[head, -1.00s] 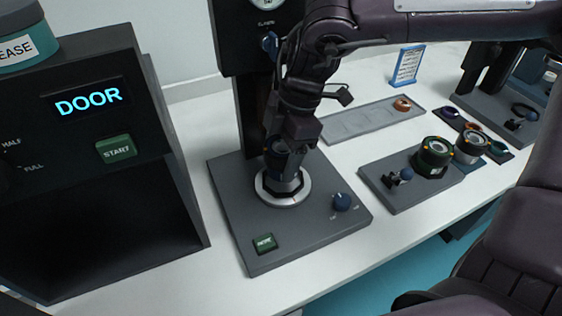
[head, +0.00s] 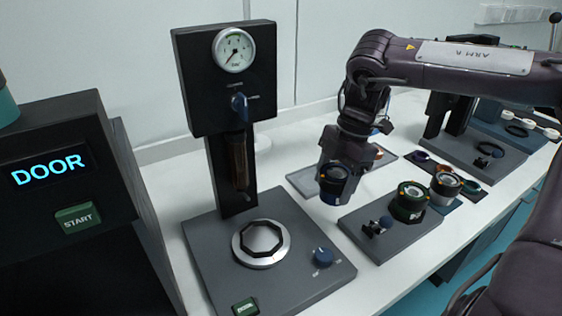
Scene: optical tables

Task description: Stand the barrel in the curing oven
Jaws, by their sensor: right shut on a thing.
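The curing oven (head: 60,135) is the black box at the left edge, with a lit DOOR display and a green START button (head: 78,217). Its lower front is dark and partly cut off by the frame. My right gripper (head: 343,168) is shut on a dark barrel with a blue ring (head: 333,186). It holds the barrel, roughly upright, in the air behind the small grey block's left end, well to the right of the oven. The barrel's upper part is partly hidden by the gripper. My left gripper is not in view.
A grey station (head: 200,262) with a ringed eight-sided seat (head: 262,244), a blue knob and a gauge column (head: 222,80) stands between oven and gripper. The seat is empty. A grey block (head: 350,228) holds a green-ringed barrel (head: 411,202). Another barrel (head: 445,187) stands beside it.

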